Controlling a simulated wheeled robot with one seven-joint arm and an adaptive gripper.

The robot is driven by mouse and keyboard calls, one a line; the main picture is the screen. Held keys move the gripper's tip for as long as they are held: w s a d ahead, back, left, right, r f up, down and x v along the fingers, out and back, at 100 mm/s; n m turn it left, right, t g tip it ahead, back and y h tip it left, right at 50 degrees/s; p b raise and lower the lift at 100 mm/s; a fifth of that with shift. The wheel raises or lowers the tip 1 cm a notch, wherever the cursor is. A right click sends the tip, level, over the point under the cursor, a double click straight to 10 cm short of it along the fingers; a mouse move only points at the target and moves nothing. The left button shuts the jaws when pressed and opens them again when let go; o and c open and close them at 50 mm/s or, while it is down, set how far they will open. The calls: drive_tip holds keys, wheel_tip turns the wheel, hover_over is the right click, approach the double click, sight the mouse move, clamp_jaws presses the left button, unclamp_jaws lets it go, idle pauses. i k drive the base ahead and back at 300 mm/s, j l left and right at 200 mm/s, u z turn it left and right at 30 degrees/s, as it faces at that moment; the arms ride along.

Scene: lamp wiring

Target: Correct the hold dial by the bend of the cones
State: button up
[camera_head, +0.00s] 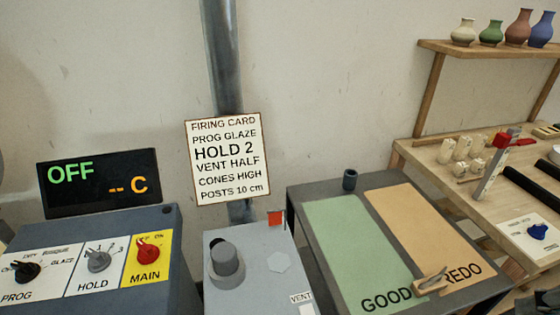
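The hold dial (98,260) is a grey knob on the white HOLD panel of the control box at lower left. Small numbers are printed around it; its exact setting is too small to read surely. The firing card (227,160) on the wall reads PROG GLAZE, HOLD 2, VENT HALF, CONES HIGH, POSTS 10 cm. Several small cream pieces (462,149) stand on the wooden bench at right. I cannot tell whether they are the cones, or their bend. My gripper is not in view.
The display (98,183) reads OFF and "-- C". A black PROG dial (26,271) and red MAIN dial (148,252) flank HOLD. A grey vent box (262,290) stands beside. A table has green GOOD (350,240) and orange REDO (415,225) areas. Vases (518,30) stand on a shelf.

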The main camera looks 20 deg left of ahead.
sight(99, 261)
drive_tip(key=u, duration=2.05)
